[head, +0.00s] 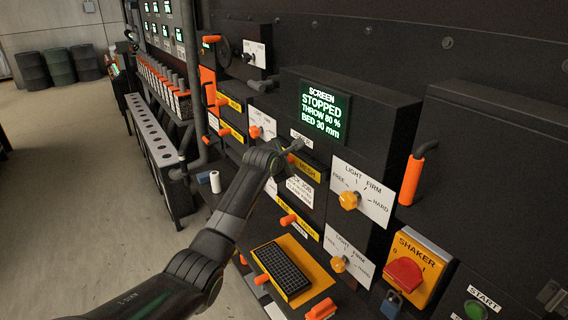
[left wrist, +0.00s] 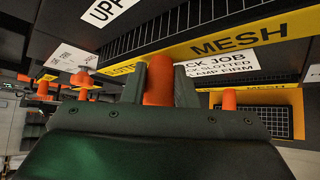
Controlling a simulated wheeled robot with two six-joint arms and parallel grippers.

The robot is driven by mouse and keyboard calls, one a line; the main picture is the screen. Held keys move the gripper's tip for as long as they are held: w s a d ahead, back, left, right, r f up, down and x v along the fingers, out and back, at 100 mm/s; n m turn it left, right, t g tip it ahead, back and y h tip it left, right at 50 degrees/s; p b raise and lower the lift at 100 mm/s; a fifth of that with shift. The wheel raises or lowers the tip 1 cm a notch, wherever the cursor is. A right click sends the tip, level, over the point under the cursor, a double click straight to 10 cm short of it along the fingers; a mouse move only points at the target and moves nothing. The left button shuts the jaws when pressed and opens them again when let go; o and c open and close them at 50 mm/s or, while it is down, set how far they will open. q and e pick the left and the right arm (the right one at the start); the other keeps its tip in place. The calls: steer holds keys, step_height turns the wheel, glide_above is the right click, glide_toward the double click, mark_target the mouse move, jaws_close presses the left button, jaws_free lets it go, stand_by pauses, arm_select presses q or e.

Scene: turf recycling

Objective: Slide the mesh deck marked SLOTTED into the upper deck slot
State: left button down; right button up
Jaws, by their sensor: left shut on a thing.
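My left gripper (head: 292,150) is shut on the orange handle (left wrist: 158,80) of a deck with a yellow front strip. The strip (left wrist: 235,37) reads MESH, and beside the handle it reads SLOTTED, partly hidden by the finger. A narrow band of black mesh shows behind the strip in the left wrist view. A white label reading UPPER (left wrist: 105,12) is just beyond it, on the dark machine front. How far the deck sits in the upper slot is hard to tell. In the head view the yellow strip (head: 308,170) shows just right of my gripper. My right gripper is out of view.
A white job card (head: 300,192) hangs below the strip. Clamp dials (head: 350,200) and (head: 340,263) are at the right. Another yellow-framed mesh deck (head: 257,253) lies lower down. The screen (head: 323,112) reads STOPPED. A red shaker switch (head: 403,275) is at far right. Open floor lies left.

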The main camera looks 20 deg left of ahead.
arm_select(q)
steer(key=shift+w+d+r+b, duration=0.1)
steer(key=shift+w+d+b, duration=0.4)
steer(key=shift+w+d, duration=0.15)
steer(key=c, duration=1.1)
jaws_free()
steer(key=shift+s, duration=0.1)
steer(key=shift+a+f, duration=0.1)
steer(key=shift+f, duration=0.15)
steer(key=b+v, duration=0.4)
steer(key=v, duration=1.3)
steer(key=shift+s+r+b, duration=0.15)
steer(key=shift+r+b, duration=0.15)
steer(key=shift+b, duration=0.1)
steer(key=shift+f, duration=0.1)
